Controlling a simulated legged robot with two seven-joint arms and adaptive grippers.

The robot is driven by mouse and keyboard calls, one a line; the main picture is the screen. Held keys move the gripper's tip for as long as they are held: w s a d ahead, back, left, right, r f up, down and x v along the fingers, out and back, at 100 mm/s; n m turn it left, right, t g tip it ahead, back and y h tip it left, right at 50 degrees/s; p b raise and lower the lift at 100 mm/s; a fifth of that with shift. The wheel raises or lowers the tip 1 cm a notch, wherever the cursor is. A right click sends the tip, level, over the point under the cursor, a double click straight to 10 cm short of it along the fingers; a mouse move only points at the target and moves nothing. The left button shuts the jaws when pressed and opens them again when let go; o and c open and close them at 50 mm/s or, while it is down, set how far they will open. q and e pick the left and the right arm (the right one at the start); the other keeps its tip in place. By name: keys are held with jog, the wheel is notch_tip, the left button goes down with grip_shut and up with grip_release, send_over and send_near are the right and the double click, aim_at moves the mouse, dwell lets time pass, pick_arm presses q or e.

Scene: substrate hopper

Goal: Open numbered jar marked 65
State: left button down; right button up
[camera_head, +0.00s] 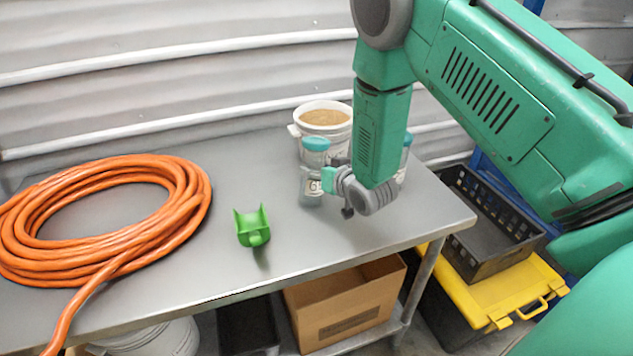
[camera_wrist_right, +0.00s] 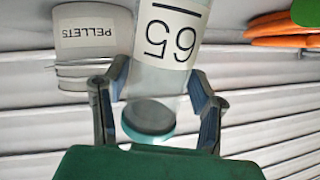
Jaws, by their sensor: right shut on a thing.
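The jar marked 65 (camera_wrist_right: 165,65) is clear with a white label, upside down in the right wrist view. Its round teal-rimmed lid (camera_wrist_right: 148,120) appears on its top, between the fingers. In the head view the jar (camera_head: 311,188) stands upright on the metal table, partly hidden by the gripper, with the teal lid (camera_head: 316,144) above. My right gripper (camera_wrist_right: 158,85) is shut on the jar, one finger on each side of its upper body. In the head view the gripper (camera_head: 328,179) reaches it from the right. My left gripper is out of view.
A white pellets bucket (camera_head: 325,114) with brown contents stands behind the jar. Another teal-lidded jar (camera_head: 406,145) is mostly hidden by my right arm. A green scoop (camera_head: 252,226) and an orange hose coil (camera_head: 190,205) lie to the left. The table (camera_head: 235,180) is clear between them.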

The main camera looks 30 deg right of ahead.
aim_at(311, 161)
jog(key=shift+s+a, duration=0.1)
jog(key=shift+a, duration=0.45)
jog(key=r, duration=0.3)
jog(key=shift+a+r, duration=0.2)
jog(key=r, duration=0.3)
jog(key=d+r, duration=0.1)
jog(key=r, duration=0.2)
jog(key=shift+d+b, duration=0.1)
jog(key=shift+b, duration=0.3)
jog(key=shift+a+r, duration=0.25)
jog(key=shift+a, duration=0.15)
jog(key=o, duration=0.7)
jog(key=shift+c, duration=0.2)
jog(key=shift+a, duration=0.1)
grip_shut()
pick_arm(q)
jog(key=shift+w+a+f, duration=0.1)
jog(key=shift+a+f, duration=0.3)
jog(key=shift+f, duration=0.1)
pick_arm(e)
jog(key=shift+d, duration=0.2)
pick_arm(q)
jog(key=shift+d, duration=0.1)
pick_arm(e)
jog(key=shift+d, duration=0.1)
